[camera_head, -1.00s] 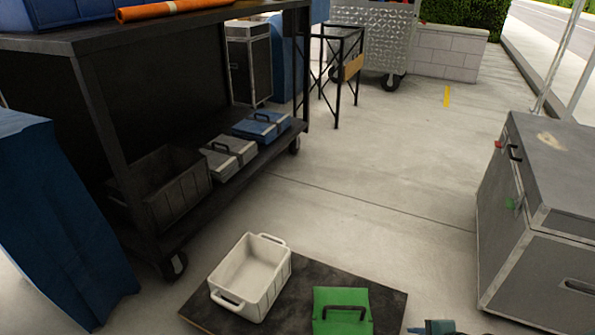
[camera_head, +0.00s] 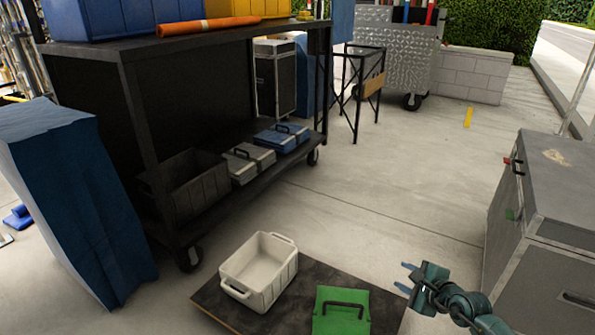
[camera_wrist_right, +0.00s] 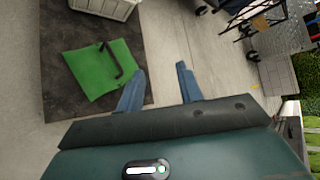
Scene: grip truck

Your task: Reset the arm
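My right gripper (camera_head: 408,279) is in the head view at the lower right, above the floor beside the dark mat. It is open with nothing between its fingers. In the right wrist view its two blue fingers (camera_wrist_right: 160,86) stand apart, with bare floor between them. The right arm comes in from the lower right corner. My left gripper is not in view.
A white bin (camera_head: 260,272) and a green case (camera_head: 341,312) lie on a dark mat (camera_head: 211,299). A black wheeled cart (camera_head: 151,165) stands at left, a grey road case (camera_head: 560,190) at right. The middle floor is clear.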

